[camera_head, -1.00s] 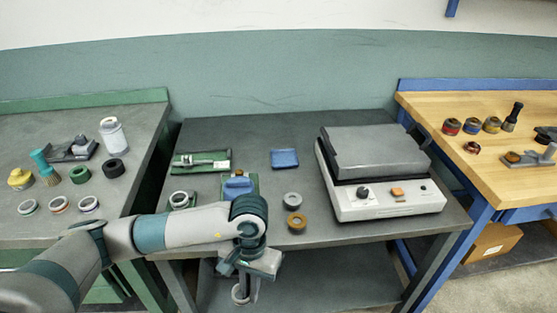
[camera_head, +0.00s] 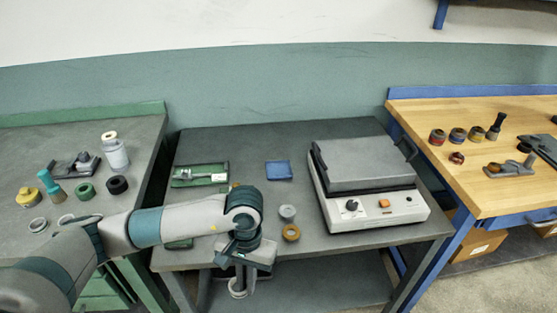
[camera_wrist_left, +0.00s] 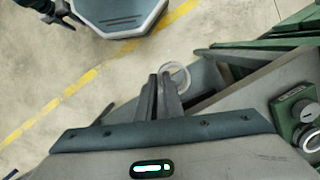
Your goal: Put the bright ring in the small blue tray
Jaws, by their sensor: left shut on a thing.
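My left gripper (camera_head: 238,285) is shut on a pale, shiny ring (camera_head: 238,293) in front of the middle table's front edge, over the lower shelf. In the left wrist view the ring (camera_wrist_left: 181,72) shows at the tips of the closed fingers (camera_wrist_left: 165,85). The small blue tray (camera_head: 279,170) lies flat on the middle table, behind and to the right of the gripper, and looks empty. At the top left of the left wrist view, dark parts that look like my right gripper (camera_wrist_left: 68,14) are cut off; their opening is unclear.
A grey ring (camera_head: 287,213) and a brown ring (camera_head: 291,233) lie near the table's front. A grey-lidded machine (camera_head: 365,170) stands to the right, a green fixture (camera_head: 200,175) to the left. My arm hides part of the table. Benches with parts flank both sides.

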